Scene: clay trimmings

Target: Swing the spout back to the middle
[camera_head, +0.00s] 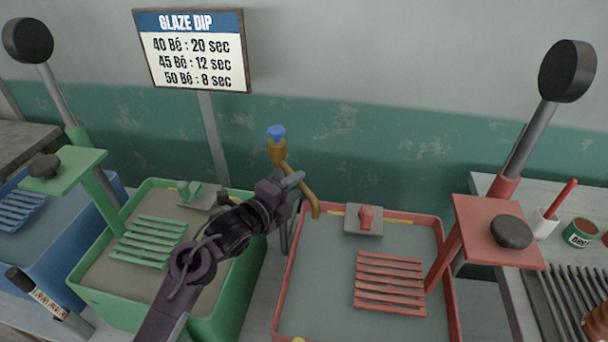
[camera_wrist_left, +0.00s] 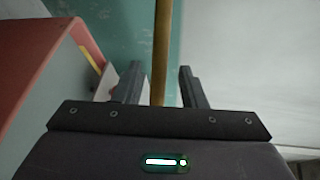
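The brass spout (camera_head: 310,198) comes from a tap with a blue knob (camera_head: 277,132) and slants to the right, its end over the back left corner of the red tub (camera_head: 282,290). My left gripper (camera_head: 299,186) is at the spout from the left, fingers pointing toward it. In the left wrist view the spout (camera_wrist_left: 162,50) runs upright between my two open fingers (camera_wrist_left: 160,85), with a gap on each side. I cannot tell how deep it sits between them. My right gripper is not in view.
A green tub (camera_head: 75,285) stands left of the red tub, under my left arm. Both hold slatted racks. Levers with black knobs rise at the far left and right (camera_head: 567,72). A glaze sign (camera_head: 192,50) is behind. A side table with a tin (camera_head: 580,233) is at right.

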